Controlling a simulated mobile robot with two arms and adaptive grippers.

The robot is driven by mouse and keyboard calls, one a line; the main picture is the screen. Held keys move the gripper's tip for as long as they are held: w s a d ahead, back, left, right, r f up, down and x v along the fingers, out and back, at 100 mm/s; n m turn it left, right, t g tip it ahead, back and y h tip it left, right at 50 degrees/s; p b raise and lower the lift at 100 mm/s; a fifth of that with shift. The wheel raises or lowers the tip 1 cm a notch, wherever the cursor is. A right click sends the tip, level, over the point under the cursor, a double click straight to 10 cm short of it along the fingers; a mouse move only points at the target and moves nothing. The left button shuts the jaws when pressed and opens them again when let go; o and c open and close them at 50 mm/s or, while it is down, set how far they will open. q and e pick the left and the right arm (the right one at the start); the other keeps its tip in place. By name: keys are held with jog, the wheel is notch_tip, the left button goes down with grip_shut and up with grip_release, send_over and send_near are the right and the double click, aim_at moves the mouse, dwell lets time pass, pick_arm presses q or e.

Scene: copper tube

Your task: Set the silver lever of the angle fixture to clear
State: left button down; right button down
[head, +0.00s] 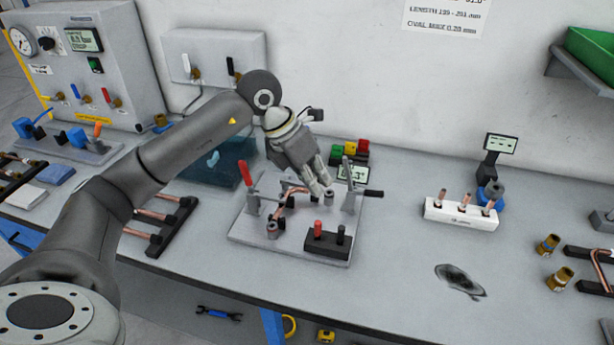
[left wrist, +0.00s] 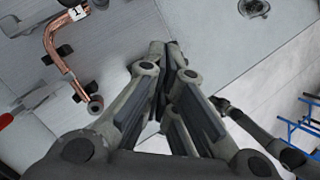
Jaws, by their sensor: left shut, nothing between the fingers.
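The angle fixture is a pale plate (head: 245,240) on the bench, with a bent copper tube (head: 284,192) on it. A lever with a red handle (head: 247,178) stands at its left. A silver upright lever (head: 347,171) stands at its right, beside a black handle (head: 373,193) pointing right. My left gripper (head: 328,190) is shut and empty, pointing down over the plate just left of the silver lever; contact cannot be told. In the left wrist view the shut fingers (left wrist: 168,58) are in the middle and the copper tube (left wrist: 52,42) is at upper left. My right gripper is not in view.
A black block with red and black knobs (head: 327,243) sits at the plate's front. Red, yellow and green lamps (head: 350,149) and an angle display (head: 353,173) stand behind. A white block with copper pieces (head: 460,213) is to the right. Bench between is clear.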

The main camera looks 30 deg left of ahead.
pick_arm(q)
jog(key=a+r+n+y, duration=0.1)
jog(key=a+r+y, duration=0.1)
jog(key=a, duration=0.7)
jog(key=shift+w+g+y, duration=0.2)
jog(key=shift+g+y, duration=0.1)
jog(key=shift+y, duration=0.4)
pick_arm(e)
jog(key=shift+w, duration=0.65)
pick_arm(q)
jog(key=shift+f, duration=0.2)
